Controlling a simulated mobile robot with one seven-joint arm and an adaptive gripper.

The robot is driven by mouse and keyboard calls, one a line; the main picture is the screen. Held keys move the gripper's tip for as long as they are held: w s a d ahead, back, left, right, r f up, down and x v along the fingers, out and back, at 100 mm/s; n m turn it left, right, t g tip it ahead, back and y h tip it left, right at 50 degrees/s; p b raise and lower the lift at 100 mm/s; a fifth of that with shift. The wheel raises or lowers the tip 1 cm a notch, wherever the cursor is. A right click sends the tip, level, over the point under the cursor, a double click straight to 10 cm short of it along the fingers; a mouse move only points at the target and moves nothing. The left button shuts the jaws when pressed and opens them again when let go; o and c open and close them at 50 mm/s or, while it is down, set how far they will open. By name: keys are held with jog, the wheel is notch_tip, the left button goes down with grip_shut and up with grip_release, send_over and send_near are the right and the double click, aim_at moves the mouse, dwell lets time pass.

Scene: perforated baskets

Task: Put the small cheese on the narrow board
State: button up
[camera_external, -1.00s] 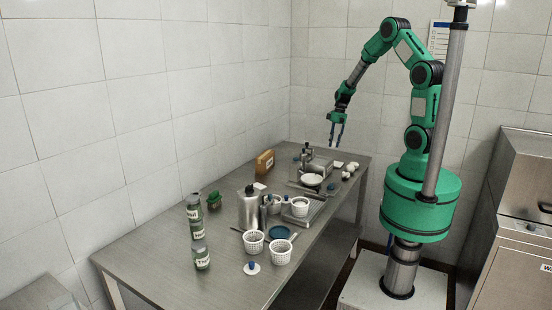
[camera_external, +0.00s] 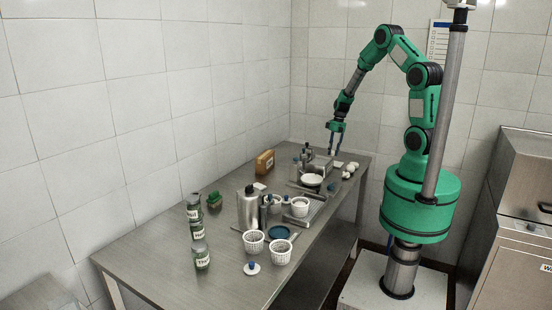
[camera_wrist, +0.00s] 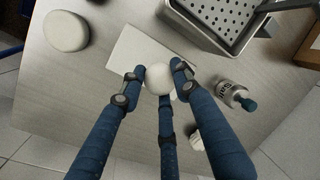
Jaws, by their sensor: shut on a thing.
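My gripper (camera_wrist: 158,78) is shut on the small cheese (camera_wrist: 158,82), a small white rounded piece between its three blue fingers. The narrow board (camera_wrist: 132,45) is a flat white rectangle that lies below the cheese in the wrist view; the fingers and cheese hide part of it. The gap between the cheese and the board is hard to judge. In the outside view my gripper (camera_external: 334,151) points down over the far end of the table, and the cheese is too small to make out.
A larger round white piece (camera_wrist: 66,31) lies left of the board in the wrist view. A perforated metal basket (camera_wrist: 182,14) stands to the right, with a labelled bottle (camera_wrist: 230,94) below it. A small white item (camera_wrist: 196,139) lies near the table edge.

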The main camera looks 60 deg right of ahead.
jog(key=shift+f, duration=0.25)
jog(key=shift+d+x, duration=0.2)
jog(key=shift+x, duration=0.7)
jog(key=shift+d+x, duration=0.2)
jog(key=shift+x, duration=0.7)
jog(key=shift+s+f+b, duration=0.1)
jog(key=shift+f+b, duration=0.15)
jog(key=shift+b, duration=0.1)
jog(key=o, duration=1)
jog(key=shift+o, duration=0.2)
jog(key=shift+r, duration=0.1)
jog(key=p+v, duration=0.1)
jog(key=v, duration=1.1)
jog(key=shift+p, duration=0.3)
